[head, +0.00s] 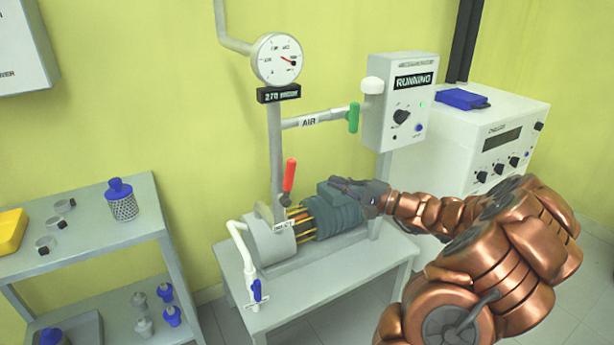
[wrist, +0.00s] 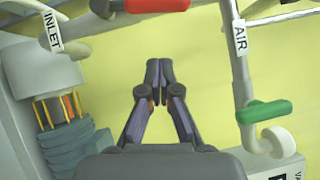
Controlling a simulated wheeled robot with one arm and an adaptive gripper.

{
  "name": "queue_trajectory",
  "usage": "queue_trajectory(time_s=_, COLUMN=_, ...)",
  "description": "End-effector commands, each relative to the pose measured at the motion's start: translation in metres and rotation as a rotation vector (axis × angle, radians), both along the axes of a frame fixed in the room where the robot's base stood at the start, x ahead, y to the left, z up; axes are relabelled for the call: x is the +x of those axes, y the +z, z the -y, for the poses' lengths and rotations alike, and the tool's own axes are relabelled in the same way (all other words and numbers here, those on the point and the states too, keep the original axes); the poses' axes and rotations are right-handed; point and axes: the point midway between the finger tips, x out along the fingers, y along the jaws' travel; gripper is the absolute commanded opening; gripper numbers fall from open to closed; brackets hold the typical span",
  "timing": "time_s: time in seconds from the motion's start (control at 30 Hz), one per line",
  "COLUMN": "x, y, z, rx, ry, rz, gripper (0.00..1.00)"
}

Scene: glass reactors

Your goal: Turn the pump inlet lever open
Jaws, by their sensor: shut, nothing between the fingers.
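The red inlet lever (head: 289,176) stands almost upright beside the vertical pipe, just above the pump and the INLET label (head: 283,225). In the wrist view the red lever (wrist: 157,5) shows at the top edge, partly cut off, with the INLET label (wrist: 52,32) to its left. My gripper (head: 334,182) is over the pump's dark motor, right of the lever. In the wrist view my gripper's fingertips (wrist: 159,68) are together and empty, pointing toward the lever with a visible gap between.
A green lever (head: 353,117) sits on the AIR pipe (head: 315,118), right of the lever. A gauge (head: 278,60) and a control box reading RUNNING (head: 400,100) are above. The white valve pipe with a blue handle (head: 257,290) stands at the pump bench's front left.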

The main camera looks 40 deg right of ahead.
Motion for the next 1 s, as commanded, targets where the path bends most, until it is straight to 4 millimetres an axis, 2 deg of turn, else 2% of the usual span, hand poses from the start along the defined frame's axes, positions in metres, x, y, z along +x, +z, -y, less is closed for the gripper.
queue_trajectory(time_s=0.27, x=0.043, y=0.006, z=-0.025, rx=-0.001, ry=0.005, rz=0.0, gripper=0.0)
queue_trajectory(time_s=0.53, x=0.051, y=0.011, z=-0.054, rx=0.001, ry=0.002, rz=-0.001, gripper=0.0)
queue_trajectory(time_s=1.0, x=0.053, y=0.013, z=-0.06, rx=0.0, ry=0.0, rz=0.0, gripper=0.0)
